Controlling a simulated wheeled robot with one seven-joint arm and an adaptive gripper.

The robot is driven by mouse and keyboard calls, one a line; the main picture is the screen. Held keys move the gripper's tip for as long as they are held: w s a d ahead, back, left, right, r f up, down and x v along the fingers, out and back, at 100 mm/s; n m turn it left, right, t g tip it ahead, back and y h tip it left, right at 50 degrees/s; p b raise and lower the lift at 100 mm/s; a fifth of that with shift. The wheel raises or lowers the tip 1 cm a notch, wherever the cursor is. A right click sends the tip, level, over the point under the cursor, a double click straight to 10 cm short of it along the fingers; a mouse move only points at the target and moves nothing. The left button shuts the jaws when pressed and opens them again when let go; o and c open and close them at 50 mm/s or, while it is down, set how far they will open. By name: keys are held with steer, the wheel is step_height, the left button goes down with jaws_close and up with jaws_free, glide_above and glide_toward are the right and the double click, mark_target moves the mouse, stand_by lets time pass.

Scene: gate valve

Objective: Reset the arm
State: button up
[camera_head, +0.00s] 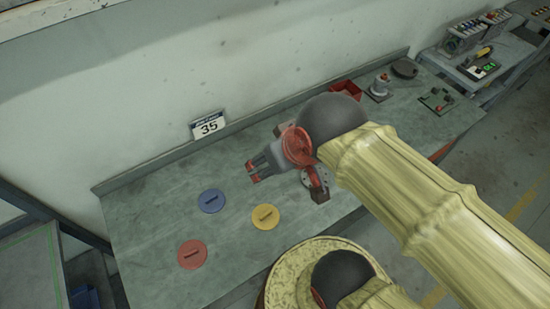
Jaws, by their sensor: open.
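My gripper (252,172) is over the workbench, left of my arm's dark rounded joint. It points left, with its red-tipped fingers apart and nothing visible between them. A red round part with openings (297,147) shows right behind the gripper. It looks like a valve handwheel, but I cannot tell whether the gripper touches it. Below it, a red and grey flanged part with brown blocks (319,194), likely the valve body, is partly hidden by my arm.
Blue (212,201), yellow (265,216) and red (192,254) slotted discs lie on the workbench (150,215). A sign reading 35 (208,126) stands near the wall. A red bin (345,90) and small parts occupy the back right. The bench's left end is clear.

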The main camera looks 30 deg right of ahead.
steer(key=shift+f, duration=0.1)
step_height(320, 180, down, 7)
steer(key=b, duration=0.7)
steer(key=shift+w, duration=0.1)
